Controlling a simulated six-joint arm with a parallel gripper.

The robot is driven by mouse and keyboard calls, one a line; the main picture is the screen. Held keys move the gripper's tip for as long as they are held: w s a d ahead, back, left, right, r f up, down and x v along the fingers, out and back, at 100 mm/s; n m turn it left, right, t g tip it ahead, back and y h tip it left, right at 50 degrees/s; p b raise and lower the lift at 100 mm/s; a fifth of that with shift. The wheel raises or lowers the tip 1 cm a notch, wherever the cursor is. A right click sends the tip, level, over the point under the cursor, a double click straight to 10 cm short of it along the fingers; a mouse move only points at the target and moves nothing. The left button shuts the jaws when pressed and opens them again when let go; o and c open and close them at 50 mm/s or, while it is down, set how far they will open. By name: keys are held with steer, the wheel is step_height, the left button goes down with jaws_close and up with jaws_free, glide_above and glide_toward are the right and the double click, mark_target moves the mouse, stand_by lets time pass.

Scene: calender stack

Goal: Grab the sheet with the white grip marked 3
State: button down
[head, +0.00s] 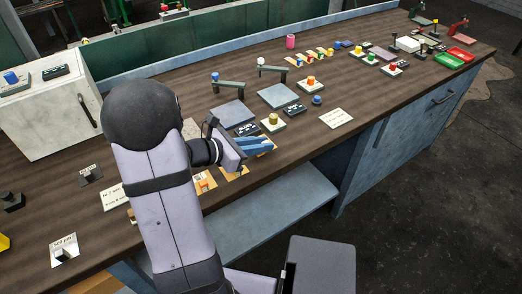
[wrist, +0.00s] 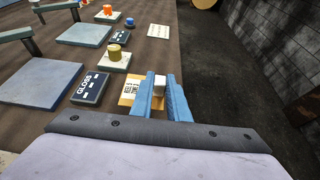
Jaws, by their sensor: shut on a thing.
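My gripper (head: 272,146) reaches over the front edge of the bench, with its two blue fingers low at a small tan sheet. In the wrist view my gripper (wrist: 161,80) is shut on a white grip (wrist: 159,88), which sits between the fingertips. The tan sheet (wrist: 128,93) with dark print lies beside the left finger, next to the grip. Fingers hide part of the sheet. I cannot read a number on the grip. Two other tan sheets (head: 233,173) with small grips lie nearer, close to my arm.
A black block marked GLOSS (wrist: 90,87) and a yellow knob (wrist: 115,52) on a pale base stand left of the fingers. Grey-blue plates (head: 234,114) lie farther back. A white card (head: 336,118) lies to the right. Open floor (wrist: 215,70) is beyond the bench edge.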

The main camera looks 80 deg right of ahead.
step_height(320, 180, up, 6)
steer(key=shift+r, duration=0.25)
